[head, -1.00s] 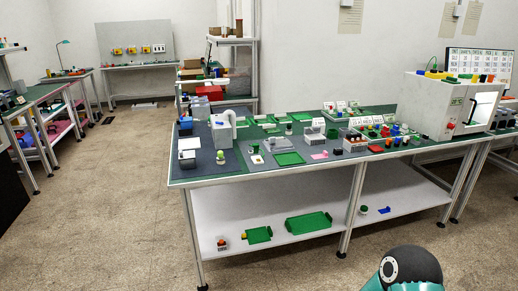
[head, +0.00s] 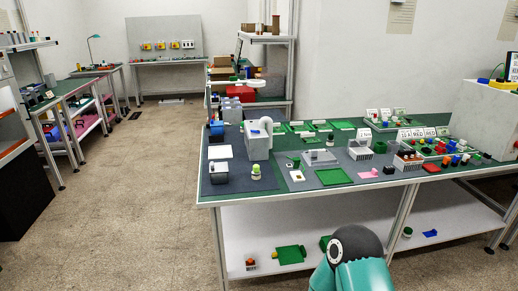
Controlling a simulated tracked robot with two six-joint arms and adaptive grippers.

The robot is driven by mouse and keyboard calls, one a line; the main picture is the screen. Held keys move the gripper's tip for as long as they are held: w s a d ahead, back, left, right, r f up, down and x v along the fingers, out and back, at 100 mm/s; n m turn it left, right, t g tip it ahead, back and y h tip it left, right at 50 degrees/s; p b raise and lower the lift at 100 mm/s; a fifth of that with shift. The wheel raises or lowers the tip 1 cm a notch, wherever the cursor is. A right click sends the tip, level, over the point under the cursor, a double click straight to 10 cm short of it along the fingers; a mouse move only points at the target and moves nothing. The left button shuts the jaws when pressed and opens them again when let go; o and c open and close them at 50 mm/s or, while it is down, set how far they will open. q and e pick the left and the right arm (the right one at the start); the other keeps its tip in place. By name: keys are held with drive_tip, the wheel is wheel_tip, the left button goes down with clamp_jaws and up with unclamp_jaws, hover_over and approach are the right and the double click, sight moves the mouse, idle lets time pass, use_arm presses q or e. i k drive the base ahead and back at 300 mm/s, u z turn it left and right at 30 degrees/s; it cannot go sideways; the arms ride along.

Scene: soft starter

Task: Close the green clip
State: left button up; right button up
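I cannot pick out a green clip for sure; the things on the workbench are small at this distance. Several green pieces lie on the bench: a flat green tray (head: 333,177), a small green cup-like piece (head: 293,162) and a green cylinder (head: 380,147). I cannot tell whether any of them is the clip, or whether it is open. Neither gripper is in view. Only a teal and dark part of my own arm shows at the bottom, right of the middle.
The long workbench (head: 215,199) stands ahead and to the right. Its lower shelf (head: 345,225) holds green trays. A white box-shaped machine (head: 488,117) stands at the right. Shelving and another bench (head: 60,100) are at the left. The floor (head: 130,230) at the left front is clear.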

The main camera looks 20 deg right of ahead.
sight(297, 160)
drive_tip(key=i, duration=0.95)
drive_tip(key=z, duration=0.6)
